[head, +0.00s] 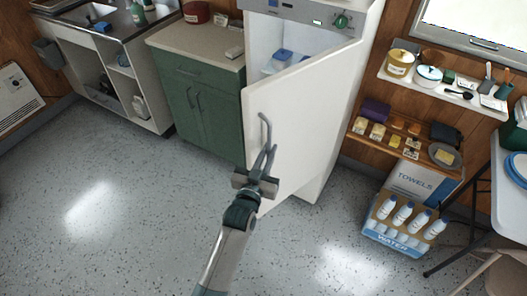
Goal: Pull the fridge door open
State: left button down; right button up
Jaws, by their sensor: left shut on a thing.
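The white fridge (350,95) stands at the top middle of the head view. Its white door (300,115) is partly open, swung out toward me, and the upper inside shows above the door's top edge. A container with a blue lid (282,55) sits inside. The grey bar handle (264,125) is on the left part of the door's front. My left gripper (263,168) is shut on the lower part of the handle. The lower inside of the fridge is hidden behind the door. My right gripper is not in view.
A green cabinet (204,110) stands left of the fridge, close to the door's free edge. Stocked shelves (440,88), a pack of water bottles (395,240) and a table (507,190) are at the right. The speckled floor (120,220) in front is clear.

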pick_arm(q)
jog(key=shift+d+r, duration=0.25)
jog(key=shift+d, duration=0.05)
jog(key=c, duration=1.8)
grip_release()
jog(key=b+v, duration=0.4)
jog(key=v, duration=1.3)
jog(key=shift+s+f+b, duration=0.15)
jog(key=shift+b, duration=0.2)
